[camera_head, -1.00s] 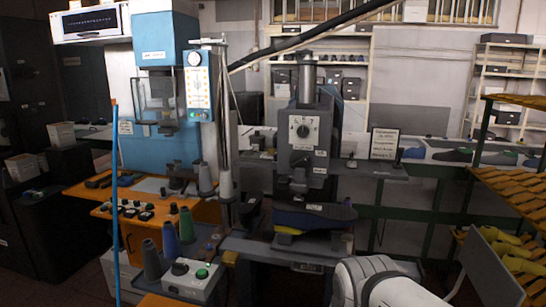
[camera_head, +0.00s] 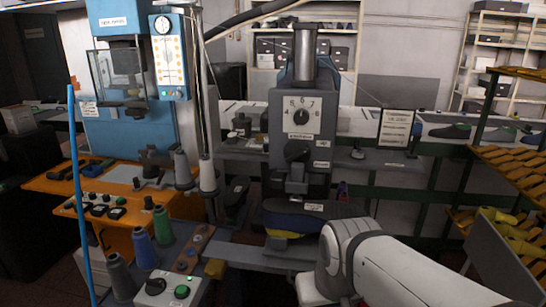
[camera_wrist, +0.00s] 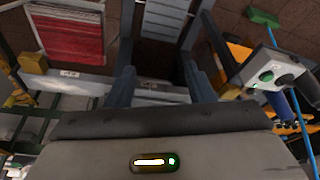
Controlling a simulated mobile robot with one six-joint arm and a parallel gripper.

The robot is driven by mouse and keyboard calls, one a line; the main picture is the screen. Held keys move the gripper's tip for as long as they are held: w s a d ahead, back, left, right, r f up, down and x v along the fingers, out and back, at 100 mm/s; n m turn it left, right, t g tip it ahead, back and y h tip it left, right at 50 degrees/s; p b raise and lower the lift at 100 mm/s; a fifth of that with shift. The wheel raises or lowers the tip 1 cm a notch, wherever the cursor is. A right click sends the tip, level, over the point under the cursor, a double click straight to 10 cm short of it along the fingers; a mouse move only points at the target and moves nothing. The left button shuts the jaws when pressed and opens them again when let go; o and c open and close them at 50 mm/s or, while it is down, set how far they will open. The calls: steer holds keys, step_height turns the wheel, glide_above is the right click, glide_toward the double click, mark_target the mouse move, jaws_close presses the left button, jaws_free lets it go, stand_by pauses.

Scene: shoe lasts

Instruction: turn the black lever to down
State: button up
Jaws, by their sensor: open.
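A black lever (camera_head: 297,151) sits on the front of the grey press (camera_head: 275,135), below a round numbered dial (camera_head: 301,116). It looks like a dark round hub with a short handle; its exact angle is hard to tell. My white arm reaches in from the lower right of the head view, in front of and below the press, well apart from the lever. The gripper's fingers are not clear there. In the wrist view my gripper (camera_wrist: 162,85) is open, its two dark fingers apart with nothing between them. I cannot identify the lever in the wrist view.
A control box (camera_head: 172,291) with a green button and black knob stands at lower left; it also shows in the wrist view (camera_wrist: 265,72). Thread cones (camera_head: 162,225) and a blue pole (camera_head: 79,195) are left. A slanted rack (camera_head: 510,165) stands right.

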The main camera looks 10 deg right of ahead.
steer(key=o, duration=0.5)
steer(key=w+a+r+t, duration=0.1)
steer(key=w, duration=0.1)
steer(key=w+a+r+n+t+p, duration=0.1)
steer(key=w, duration=0.2)
steer(key=w+a+r+n+t+y+p, duration=0.1)
steer(key=w+a, duration=0.1)
steer(key=w, duration=0.1)
steer(key=shift+w+r+t, duration=0.1)
steer(key=shift+w+t, duration=0.15)
steer(key=shift+t, duration=0.15)
steer(key=shift+c, duration=0.2)
steer(key=shift+o, duration=1)
steer(key=w+a+r+n+t+p, duration=0.1)
steer(key=w+a+r+t, duration=0.1)
steer(key=w, duration=0.3)
steer(key=shift+w+r+t+p, duration=0.3)
steer(key=shift+w+r+t, duration=0.1)
steer(key=shift+r+t, duration=0.35)
steer(key=t+h+p, duration=0.4)
steer(key=t+h, duration=0.3)
glide_toward(295, 156)
steer(key=w, duration=0.2)
steer(key=x, duration=0.2)
steer(key=p+x, duration=0.1)
steer(key=x, duration=0.3)
steer(key=shift+w+d+r, duration=0.15)
steer(key=shift+w+d, duration=0.15)
steer(key=shift+d, duration=0.15)
